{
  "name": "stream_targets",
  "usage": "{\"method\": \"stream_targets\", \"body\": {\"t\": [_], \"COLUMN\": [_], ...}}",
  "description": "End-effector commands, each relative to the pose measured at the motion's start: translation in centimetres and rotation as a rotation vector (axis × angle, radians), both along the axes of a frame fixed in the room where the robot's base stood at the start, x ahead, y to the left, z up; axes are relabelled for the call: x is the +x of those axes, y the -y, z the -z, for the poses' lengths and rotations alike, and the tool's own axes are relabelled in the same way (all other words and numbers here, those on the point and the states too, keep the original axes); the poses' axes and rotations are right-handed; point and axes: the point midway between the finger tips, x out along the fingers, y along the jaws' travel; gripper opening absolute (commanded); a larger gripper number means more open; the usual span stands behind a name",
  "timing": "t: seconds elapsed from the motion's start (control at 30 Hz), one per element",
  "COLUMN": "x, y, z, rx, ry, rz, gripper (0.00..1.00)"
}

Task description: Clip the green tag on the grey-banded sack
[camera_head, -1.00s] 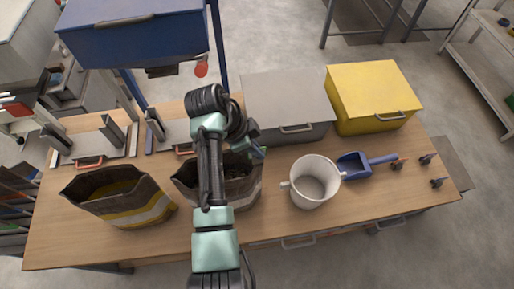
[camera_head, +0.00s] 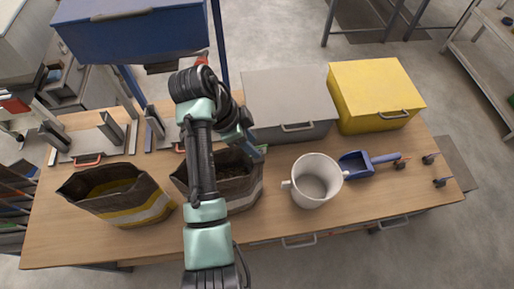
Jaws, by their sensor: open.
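The grey-banded sack (camera_head: 240,195) stands open at the middle of the bench, dark-mouthed with a pale grey band low on its side. My arm crosses in front of its left part. My gripper (camera_head: 255,150) is open at the sack's back right rim, above or close to it; whether it touches cannot be told. Its fingertips are small and partly hidden by my wrist. I cannot make out the green tag for certain. A second sack (camera_head: 125,205) with a yellow band stands open to the left.
A white mug (camera_head: 315,185) stands right of the grey-banded sack, with a blue scoop (camera_head: 356,164) beside it. A grey box (camera_head: 290,105) and a yellow box (camera_head: 375,95) stand behind. A blue hopper (camera_head: 130,35) overhangs the bench at back left. Bare wood lies at front right.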

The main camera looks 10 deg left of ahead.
Motion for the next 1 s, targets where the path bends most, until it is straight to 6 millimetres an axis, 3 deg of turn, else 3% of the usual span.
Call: {"method": "stream_targets", "body": {"t": [0.2, 0.4, 1.0], "x": [-0.7, -1.0, -1.1], "y": [-1.9, -2.7, -3.0], "z": [-5.6, -7.8, -8.6], "rx": [0.001, 0.0, -0.002], "ry": [0.007, 0.01, 0.012], "rz": [-0.002, -0.001, 0.003], "gripper": [0.42, 0.42, 0.42]}}
